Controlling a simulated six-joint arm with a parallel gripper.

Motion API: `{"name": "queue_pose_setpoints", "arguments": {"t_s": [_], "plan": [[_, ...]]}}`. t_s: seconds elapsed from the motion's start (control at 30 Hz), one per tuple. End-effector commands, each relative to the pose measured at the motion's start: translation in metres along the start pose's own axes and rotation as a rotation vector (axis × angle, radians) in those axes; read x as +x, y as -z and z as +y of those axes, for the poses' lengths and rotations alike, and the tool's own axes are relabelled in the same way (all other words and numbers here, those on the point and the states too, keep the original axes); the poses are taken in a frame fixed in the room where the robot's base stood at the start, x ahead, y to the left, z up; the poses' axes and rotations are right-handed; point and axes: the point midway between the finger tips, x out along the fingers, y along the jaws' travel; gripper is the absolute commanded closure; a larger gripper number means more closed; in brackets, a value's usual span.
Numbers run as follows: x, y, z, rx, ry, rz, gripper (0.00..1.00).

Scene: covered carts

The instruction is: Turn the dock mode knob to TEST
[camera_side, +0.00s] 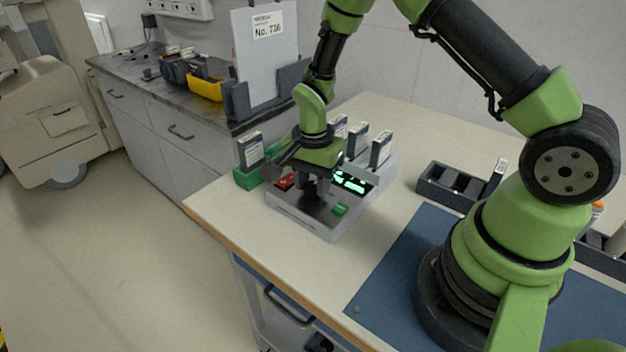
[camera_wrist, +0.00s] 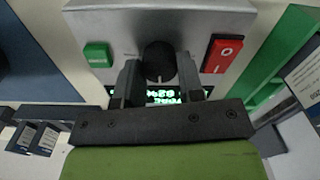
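The dock (camera_side: 305,219) is a light grey box on the table. Its black round mode knob (camera_wrist: 158,60) shows in the wrist view between my two fingers; in the side view my gripper hides it. My gripper (camera_side: 317,192) points down over the dock. In the wrist view its fingers (camera_wrist: 159,82) are spread with one on each side of the knob, very close to it. I cannot tell whether they touch it. The lit green display (camera_wrist: 162,95) is partly covered by my gripper, and its text is not readable. The knob's pointer direction is not clear.
On the dock's panel, a green button (camera_wrist: 96,55) and a red rocker switch (camera_wrist: 221,54) flank the knob. Several upright modules stand behind the dock, and one stands in a green holder (camera_side: 247,177) beside it. A dark tray (camera_side: 449,197) lies to the right.

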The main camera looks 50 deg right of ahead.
Motion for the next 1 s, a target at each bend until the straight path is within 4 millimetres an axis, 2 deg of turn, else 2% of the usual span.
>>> {"name": "queue_pose_setpoints", "arguments": {"t_s": [0.07,0.47,0.67,1.0], "plan": [[-0.0002,0.0000,-0.0002,0.000,0.001,0.000,0.88],[-0.0004,0.0001,-0.0004,-0.068,0.001,0.001,0.88],[-0.0005,0.0001,-0.0006,-0.201,0.000,0.001,0.88],[-0.0006,-0.0001,-0.0011,-0.517,0.000,0.001,0.88]]}}
